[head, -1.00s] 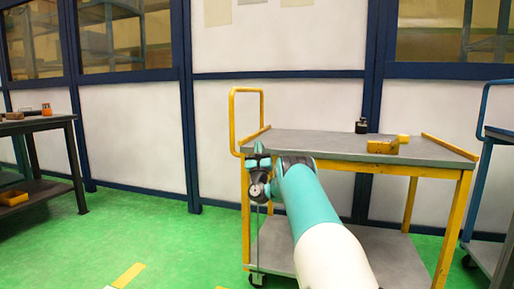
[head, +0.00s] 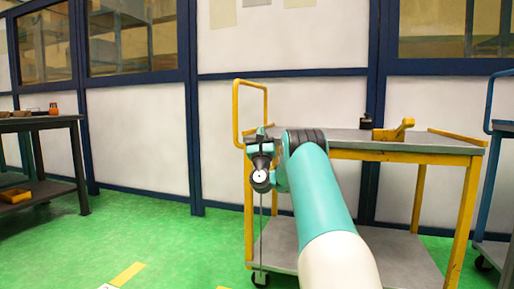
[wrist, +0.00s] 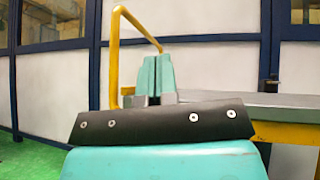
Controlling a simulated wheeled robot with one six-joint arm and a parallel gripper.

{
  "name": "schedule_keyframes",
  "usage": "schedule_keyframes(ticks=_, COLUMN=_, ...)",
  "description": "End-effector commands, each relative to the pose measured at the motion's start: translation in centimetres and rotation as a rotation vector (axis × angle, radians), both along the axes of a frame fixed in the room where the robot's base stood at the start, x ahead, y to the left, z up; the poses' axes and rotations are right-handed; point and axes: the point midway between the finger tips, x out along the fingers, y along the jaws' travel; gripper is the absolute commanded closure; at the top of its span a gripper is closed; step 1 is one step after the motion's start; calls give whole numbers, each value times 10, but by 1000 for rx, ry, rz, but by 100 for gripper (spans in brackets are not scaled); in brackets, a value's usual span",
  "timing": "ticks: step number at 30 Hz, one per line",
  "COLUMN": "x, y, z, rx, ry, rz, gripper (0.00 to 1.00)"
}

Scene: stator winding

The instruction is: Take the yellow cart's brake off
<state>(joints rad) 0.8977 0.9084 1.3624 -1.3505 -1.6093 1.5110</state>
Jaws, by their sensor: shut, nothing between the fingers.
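The yellow cart (head: 466,215) stands ahead, with a grey top, a lower shelf and a tall yellow handle (head: 236,112) at its left end. The handle also shows in the wrist view (wrist: 114,60). My gripper (head: 262,133) is at the cart's left end, near the foot of the handle; whether it touches is unclear. In the wrist view its teal fingers (wrist: 156,75) are together and empty, in front of the handle. A thin grey rod (head: 261,235) runs down below my wrist to a caster (head: 260,279). I cannot tell whether it is the brake; my wrist hides its upper end.
A yellow block-like object (head: 393,131) and a small black object (head: 365,121) sit on the cart top. A blue cart (head: 490,110) stands close at the right. A dark workbench (head: 78,165) is at the far left.

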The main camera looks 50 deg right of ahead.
Motion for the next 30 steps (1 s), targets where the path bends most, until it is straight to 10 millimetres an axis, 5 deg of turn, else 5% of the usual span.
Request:
schedule_keyframes(ticks=15, x=-33, y=63, z=12, rx=-2, ry=-1, rz=4, gripper=100)
schedule_keyframes(ticks=30, x=-36, y=66, z=16, rx=-2, ry=-1, rz=2, gripper=100)
